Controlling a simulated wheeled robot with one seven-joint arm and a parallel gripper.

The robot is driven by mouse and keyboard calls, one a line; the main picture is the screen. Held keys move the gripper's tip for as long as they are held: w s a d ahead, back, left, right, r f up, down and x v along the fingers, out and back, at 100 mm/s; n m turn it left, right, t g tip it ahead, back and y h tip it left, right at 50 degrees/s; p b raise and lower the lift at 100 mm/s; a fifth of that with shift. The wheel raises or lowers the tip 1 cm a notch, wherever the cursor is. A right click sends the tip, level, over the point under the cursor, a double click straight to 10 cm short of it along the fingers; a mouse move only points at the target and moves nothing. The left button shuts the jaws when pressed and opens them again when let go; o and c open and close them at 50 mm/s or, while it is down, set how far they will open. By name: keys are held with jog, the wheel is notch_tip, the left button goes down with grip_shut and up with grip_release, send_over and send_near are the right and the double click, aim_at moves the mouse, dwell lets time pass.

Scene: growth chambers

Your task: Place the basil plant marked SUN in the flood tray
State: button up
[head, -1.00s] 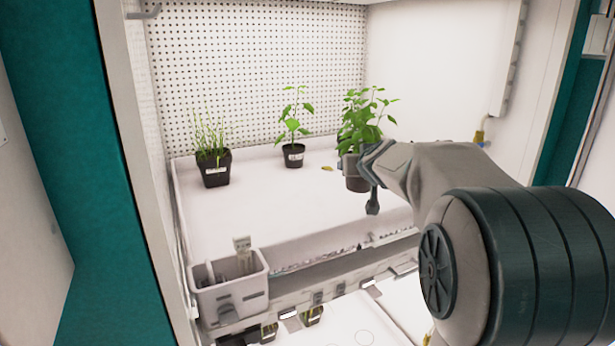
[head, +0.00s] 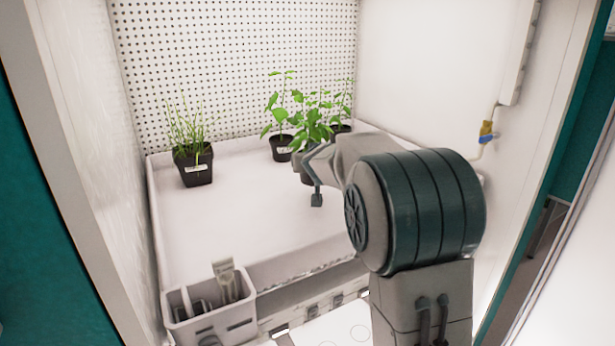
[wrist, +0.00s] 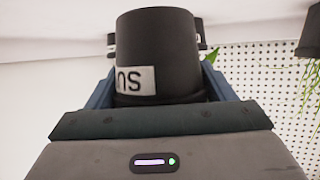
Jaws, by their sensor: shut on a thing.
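My gripper (head: 306,166) is shut on the pot of a leafy green basil plant (head: 311,128). In the wrist view the black pot (wrist: 155,38) sits upside down in the picture between the blue-grey fingers, with a partly visible white label reading "SU". The held plant is over the right part of the white flood tray (head: 225,222), in front of the other leafy plants. My gripper hides much of the pot in the head view, so I cannot tell whether its base touches the tray floor.
A labelled leafy seedling (head: 281,146) stands close behind and left of the held plant; another plant (head: 343,108) stands behind it. A grassy plant (head: 193,165) is at the left. A grey tool bin (head: 211,313) hangs at the front-left. The tray's middle and front are clear.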

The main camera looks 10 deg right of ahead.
jog(key=shift+w+a+f, duration=0.15)
jog(key=shift+w+a, duration=0.05)
jog(key=shift+a, duration=0.25)
jog(key=shift+w+a+f, duration=0.15)
jog(key=shift+w+a, duration=0.05)
jog(key=shift+a, duration=0.25)
jog(key=shift+a+f+b, duration=0.1)
jog(key=shift+f+b, duration=0.2)
jog(key=shift+f, duration=0.05)
jog(key=f+b, duration=0.3)
jog(key=shift+w+d+f, duration=0.15)
jog(key=shift+d+f, duration=0.15)
jog(key=shift+d, duration=0.05)
jog(key=shift+s+a+r, duration=0.15)
jog(key=shift+s+a, duration=0.05)
jog(key=shift+a, duration=0.05)
jog(key=shift+f, duration=0.2)
jog(key=o, duration=1.2)
jog(key=shift+w+d, duration=0.1)
jog(key=shift+d, duration=0.05)
